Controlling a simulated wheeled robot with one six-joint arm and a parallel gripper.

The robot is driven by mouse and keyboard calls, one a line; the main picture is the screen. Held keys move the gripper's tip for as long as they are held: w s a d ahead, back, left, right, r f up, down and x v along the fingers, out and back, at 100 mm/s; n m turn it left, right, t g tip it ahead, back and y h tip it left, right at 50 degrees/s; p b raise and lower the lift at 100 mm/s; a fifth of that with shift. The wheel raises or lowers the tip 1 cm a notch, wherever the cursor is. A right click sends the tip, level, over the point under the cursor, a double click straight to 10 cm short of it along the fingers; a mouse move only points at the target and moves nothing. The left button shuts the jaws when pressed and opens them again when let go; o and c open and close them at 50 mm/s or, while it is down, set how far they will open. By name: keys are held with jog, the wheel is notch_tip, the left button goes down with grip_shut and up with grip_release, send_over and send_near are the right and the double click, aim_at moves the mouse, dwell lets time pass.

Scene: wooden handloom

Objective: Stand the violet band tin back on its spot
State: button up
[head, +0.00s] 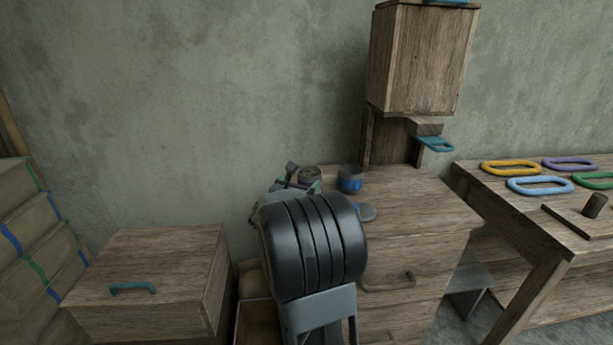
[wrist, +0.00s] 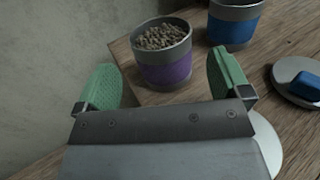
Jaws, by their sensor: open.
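The violet band tin (wrist: 166,68) stands upright on the wooden cabinet top, open and full of small pale pellets. In the wrist view it is just beyond my gripper (wrist: 161,72), between the lines of its two green-padded fingers. My gripper is open, with nothing clamped; I cannot tell whether either finger touches the tin. In the head view the tin (head: 310,172) is partly hidden by my gripper and arm. A blue band tin (wrist: 233,24) stands to its right, also in the head view (head: 350,181).
A grey disc with a blue knob (wrist: 300,83) lies right of the tins. Another pale disc (wrist: 267,150) is partly hidden under my gripper. A wooden box on a post (head: 420,60) rises behind the cabinet top (head: 425,205). The wall is close behind the tins.

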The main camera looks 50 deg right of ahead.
jog(key=shift+p+v, duration=0.3)
jog(key=shift+v, duration=2.35)
